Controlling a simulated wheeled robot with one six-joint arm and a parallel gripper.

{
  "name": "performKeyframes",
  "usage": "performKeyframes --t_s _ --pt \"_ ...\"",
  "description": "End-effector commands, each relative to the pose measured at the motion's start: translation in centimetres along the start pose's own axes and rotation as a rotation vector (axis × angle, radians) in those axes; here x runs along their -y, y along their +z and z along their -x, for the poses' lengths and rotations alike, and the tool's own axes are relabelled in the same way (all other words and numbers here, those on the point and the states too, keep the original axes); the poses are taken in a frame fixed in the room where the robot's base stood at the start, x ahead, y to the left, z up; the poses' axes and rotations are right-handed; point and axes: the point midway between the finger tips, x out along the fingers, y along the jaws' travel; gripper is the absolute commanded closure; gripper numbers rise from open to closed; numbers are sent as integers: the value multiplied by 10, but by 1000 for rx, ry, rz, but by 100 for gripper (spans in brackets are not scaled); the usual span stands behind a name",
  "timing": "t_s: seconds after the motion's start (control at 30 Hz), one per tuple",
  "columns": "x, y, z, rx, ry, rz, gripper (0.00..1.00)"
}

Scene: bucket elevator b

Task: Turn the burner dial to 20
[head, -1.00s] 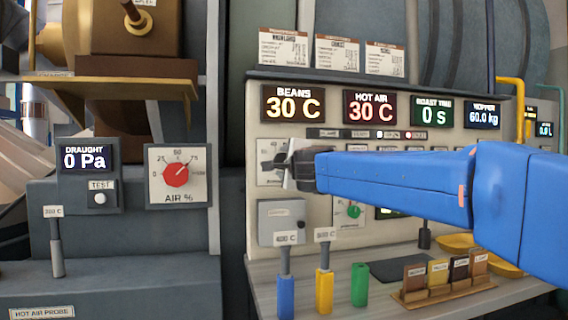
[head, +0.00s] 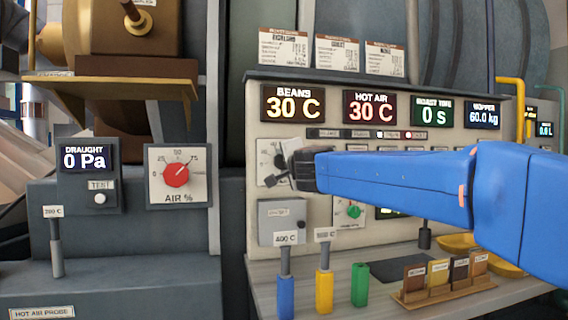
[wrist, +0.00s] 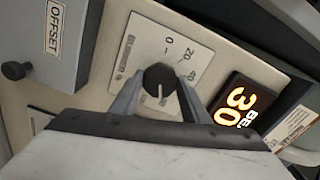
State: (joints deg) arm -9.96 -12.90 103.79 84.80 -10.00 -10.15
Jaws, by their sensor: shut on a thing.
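The burner dial's white plate (wrist: 168,52) shows in the wrist view with the marks 0, 20 and 40. Its black knob (wrist: 160,76) sits between the two fingers of my gripper (wrist: 156,92), which is shut on it. A short pale line on the knob's face points down in the picture, away from the 0 mark. In the head view the dial plate (head: 265,152) is partly covered by my gripper (head: 276,172), which hides most of the knob.
The grey box marked OFFSET (wrist: 55,40) is close beside the dial. The BEANS display (head: 293,104) reads 30 C above it. A separate red AIR dial (head: 177,175) is at left. Coloured-handled probes (head: 286,290) stand on the shelf below.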

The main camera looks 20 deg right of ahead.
Motion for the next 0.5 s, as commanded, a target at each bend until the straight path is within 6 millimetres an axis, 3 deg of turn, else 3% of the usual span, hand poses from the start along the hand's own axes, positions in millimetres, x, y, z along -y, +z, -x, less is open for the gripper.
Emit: performKeyframes --t_s 0.5 --pt "-2 1 0 1 2 490 81"
